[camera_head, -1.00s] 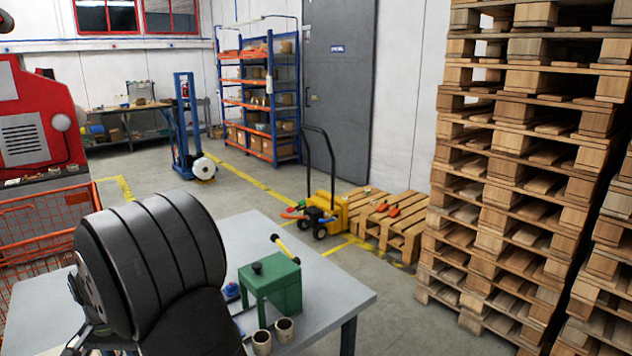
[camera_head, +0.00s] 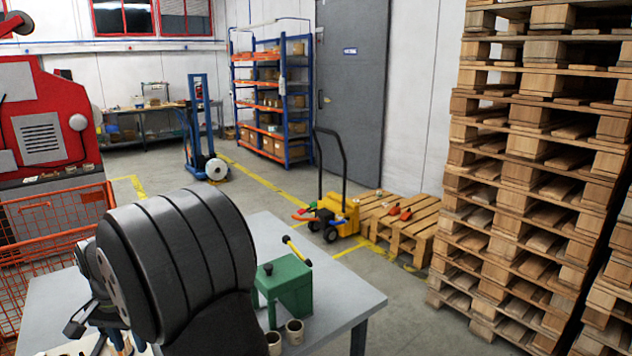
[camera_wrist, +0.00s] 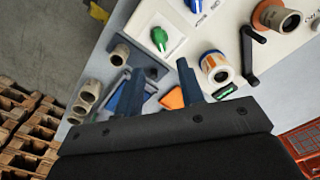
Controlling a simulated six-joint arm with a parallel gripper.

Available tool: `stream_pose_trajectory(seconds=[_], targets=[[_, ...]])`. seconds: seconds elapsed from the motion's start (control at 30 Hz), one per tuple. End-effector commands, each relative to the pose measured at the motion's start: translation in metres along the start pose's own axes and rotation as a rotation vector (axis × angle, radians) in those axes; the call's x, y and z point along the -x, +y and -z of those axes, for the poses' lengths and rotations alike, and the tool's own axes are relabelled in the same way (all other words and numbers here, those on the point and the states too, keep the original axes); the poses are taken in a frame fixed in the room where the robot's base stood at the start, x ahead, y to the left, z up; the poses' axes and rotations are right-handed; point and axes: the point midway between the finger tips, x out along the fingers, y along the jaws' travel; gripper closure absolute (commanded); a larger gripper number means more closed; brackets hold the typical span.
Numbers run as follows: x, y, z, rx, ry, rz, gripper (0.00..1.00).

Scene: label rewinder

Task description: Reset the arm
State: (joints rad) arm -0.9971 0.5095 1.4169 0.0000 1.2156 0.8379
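In the wrist view my gripper (camera_wrist: 158,68) has its two dark fingers apart, with nothing held between them. Below it is a cream machine panel (camera_wrist: 222,28) with a green knob (camera_wrist: 159,38), a roll with an orange and white label (camera_wrist: 215,66) and a black crank handle (camera_wrist: 252,48). A larger orange-ringed core (camera_wrist: 276,17) sits at the upper right. In the head view my dark arm covers much of the grey table (camera_head: 345,293) and hides most of the machine. The gripper's fingers are not clear there.
A green box-like stand (camera_head: 288,285) and two small cardboard cores (camera_head: 294,331) are on the table right of my arm. An orange wire cage (camera_head: 45,232) stands at left. A tall pallet stack (camera_head: 540,150) stands at right. A yellow cart (camera_head: 335,213) is behind the table.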

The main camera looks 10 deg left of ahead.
Motion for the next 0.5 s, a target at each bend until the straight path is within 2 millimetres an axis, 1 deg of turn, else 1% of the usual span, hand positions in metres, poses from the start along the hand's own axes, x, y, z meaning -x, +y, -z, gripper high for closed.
stream_pose_trajectory(seconds=[0.03,0.1,0.5], targets=[[-0.011,0.001,-0.001,0.0,-0.002,-0.003,0.65],[-0.026,0.001,-0.001,0.0,-0.003,-0.003,0.65],[-0.106,0.001,-0.001,0.001,-0.002,-0.003,0.65]])
